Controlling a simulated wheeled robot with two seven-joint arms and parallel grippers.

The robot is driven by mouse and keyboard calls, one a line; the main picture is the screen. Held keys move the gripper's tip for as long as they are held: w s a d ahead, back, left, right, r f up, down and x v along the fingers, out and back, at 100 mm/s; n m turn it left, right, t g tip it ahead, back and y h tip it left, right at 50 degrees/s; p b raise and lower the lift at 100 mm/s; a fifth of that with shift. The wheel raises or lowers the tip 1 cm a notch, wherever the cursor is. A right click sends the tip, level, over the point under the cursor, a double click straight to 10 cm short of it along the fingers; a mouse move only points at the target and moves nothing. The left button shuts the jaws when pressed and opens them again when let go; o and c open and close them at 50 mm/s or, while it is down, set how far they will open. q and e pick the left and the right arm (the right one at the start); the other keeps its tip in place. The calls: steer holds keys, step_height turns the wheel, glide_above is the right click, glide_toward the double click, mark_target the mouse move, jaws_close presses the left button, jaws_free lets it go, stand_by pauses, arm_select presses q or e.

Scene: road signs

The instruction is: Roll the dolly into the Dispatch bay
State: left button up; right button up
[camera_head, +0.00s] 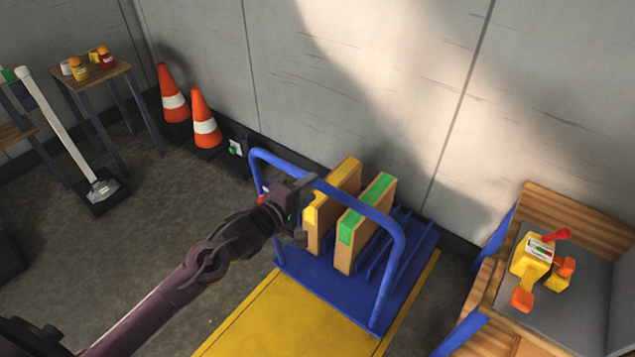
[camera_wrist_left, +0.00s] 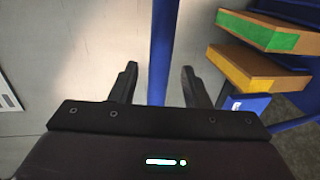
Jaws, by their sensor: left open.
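The blue dolly (camera_head: 393,268) stands against the back wall, with a tall tubular handle (camera_head: 396,235) at its near side. It carries a yellow-topped board (camera_head: 347,175) and a green-topped board (camera_head: 367,205) upright in its slots. My left gripper (camera_head: 308,208) is open at the handle. In the left wrist view the blue handle bar (camera_wrist_left: 161,50) passes between the two spread fingers (camera_wrist_left: 158,85); contact cannot be told. A yellow floor area (camera_head: 278,312) lies in front of the dolly; no Dispatch label is legible. My right gripper is out of view.
Two orange cones (camera_head: 205,120) stand by the wall on the left, near a small wooden table (camera_head: 92,76) with jars. A wooden bench (camera_head: 490,272) with yellow and orange tools stands on the right.

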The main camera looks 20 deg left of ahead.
mark_target(314, 186)
arm_select(q)
steer(key=shift+x, duration=1.9)
jaws_close()
